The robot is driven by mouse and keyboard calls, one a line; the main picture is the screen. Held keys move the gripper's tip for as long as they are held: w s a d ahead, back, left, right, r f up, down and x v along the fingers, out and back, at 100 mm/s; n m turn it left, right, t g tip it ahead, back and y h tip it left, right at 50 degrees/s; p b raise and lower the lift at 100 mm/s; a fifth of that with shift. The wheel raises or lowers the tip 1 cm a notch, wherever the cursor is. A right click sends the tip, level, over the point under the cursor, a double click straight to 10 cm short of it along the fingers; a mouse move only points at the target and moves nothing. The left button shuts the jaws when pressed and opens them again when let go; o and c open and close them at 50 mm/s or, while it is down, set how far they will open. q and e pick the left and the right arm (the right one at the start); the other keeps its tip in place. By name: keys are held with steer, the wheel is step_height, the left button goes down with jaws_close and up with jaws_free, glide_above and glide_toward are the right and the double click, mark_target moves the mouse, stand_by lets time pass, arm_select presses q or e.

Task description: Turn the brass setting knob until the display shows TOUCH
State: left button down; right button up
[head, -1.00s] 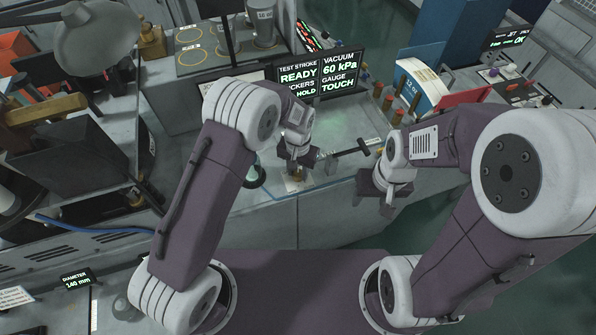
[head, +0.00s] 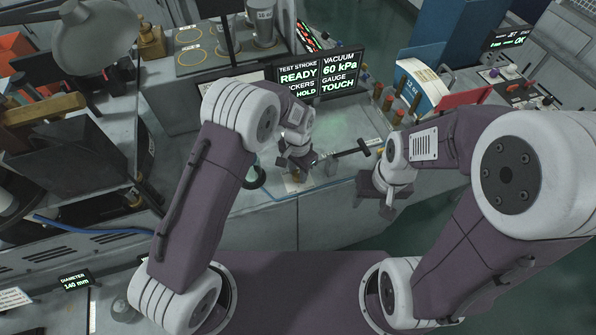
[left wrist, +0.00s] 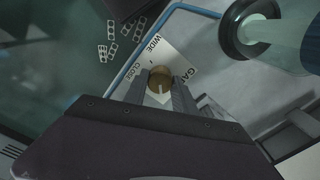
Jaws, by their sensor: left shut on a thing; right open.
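The brass setting knob (left wrist: 159,80) shows in the left wrist view on a white label plate (left wrist: 172,52) that reads WIDE and CLOSE. My left gripper (left wrist: 160,92) is shut on the knob, one finger on each side of it. In the head view my left gripper (head: 296,175) is over the front edge of the bench and largely hides the knob. The display (head: 338,75) reads VACUUM 60 kPa and GAUGE TOUCH, beside TEST STROKE READY and HOLD. My right gripper (head: 378,190) is open and empty off the bench's front edge.
A black-handled lever (head: 350,150) stands right of my left gripper. A round dark-rimmed part (left wrist: 250,28) is close by in the left wrist view. Brown-topped posts (head: 388,100) and a white-and-blue carton (head: 422,85) are at the right. A blue hose (head: 90,228) lies at the left.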

mark_target(298, 173)
arm_select(q)
steer(key=shift+r, duration=0.1)
steer(key=c, duration=1)
jaws_free()
step_height(298, 173, up, 8)
steer(key=shift+f+b, duration=0.1)
steer(key=shift+b, duration=1)
steer(key=shift+r, duration=0.65)
